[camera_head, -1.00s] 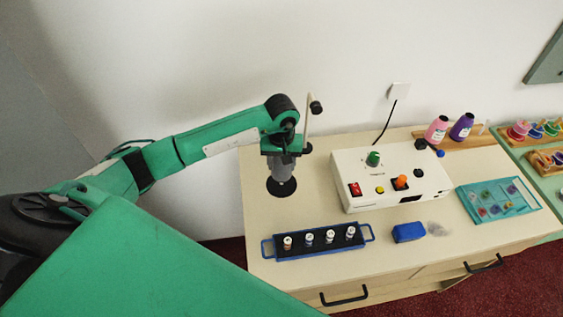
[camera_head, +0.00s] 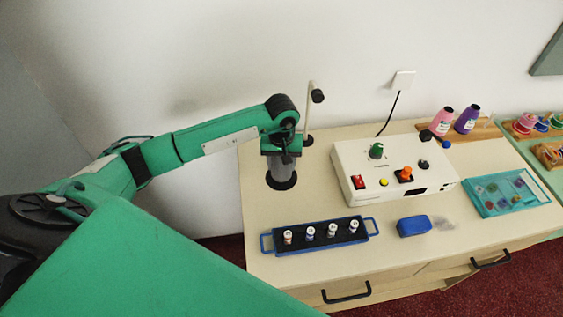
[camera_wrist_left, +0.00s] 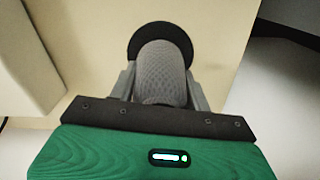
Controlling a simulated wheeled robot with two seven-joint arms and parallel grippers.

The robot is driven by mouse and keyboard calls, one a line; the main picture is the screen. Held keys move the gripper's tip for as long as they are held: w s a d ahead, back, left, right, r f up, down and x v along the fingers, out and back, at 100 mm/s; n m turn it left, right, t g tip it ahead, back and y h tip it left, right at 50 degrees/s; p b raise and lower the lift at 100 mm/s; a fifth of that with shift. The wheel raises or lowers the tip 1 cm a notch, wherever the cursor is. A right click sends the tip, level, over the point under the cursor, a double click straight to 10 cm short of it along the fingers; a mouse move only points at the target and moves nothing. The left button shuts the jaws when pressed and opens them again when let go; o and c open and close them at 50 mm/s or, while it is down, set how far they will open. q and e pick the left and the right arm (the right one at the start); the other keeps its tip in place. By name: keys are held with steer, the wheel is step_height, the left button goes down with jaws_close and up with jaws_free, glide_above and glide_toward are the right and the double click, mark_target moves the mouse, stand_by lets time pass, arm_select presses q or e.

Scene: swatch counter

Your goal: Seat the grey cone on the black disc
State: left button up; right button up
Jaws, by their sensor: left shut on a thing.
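The grey cone (camera_head: 281,174) is between the fingers of my left gripper (camera_head: 281,162), which is shut on it. The black disc (camera_head: 294,184) lies flat on the counter directly below the cone, its dark rim showing around the cone's lower end. In the left wrist view the textured grey cone (camera_wrist_left: 161,72) sits between the two fingers, and the black disc (camera_wrist_left: 136,43) shows behind its far end. The cone looks upright and very near or on the disc; I cannot tell whether they touch. My right gripper is not in view.
A thin post (camera_head: 309,112) stands behind the gripper. A white control box (camera_head: 350,160) is to the right. A blue rack (camera_head: 285,249) with several small vials is in front. A blue block (camera_head: 413,226) and a teal tray (camera_head: 480,212) lie further right.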

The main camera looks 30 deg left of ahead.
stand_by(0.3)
arm_select(q)
steer(key=o, duration=1.1)
steer(key=shift+r, duration=0.1)
steer(key=shift+r, duration=0.35)
steer(key=shift+r+b, duration=2)
steer(key=shift+r, duration=4.5)
steer(key=shift+f, duration=0.1)
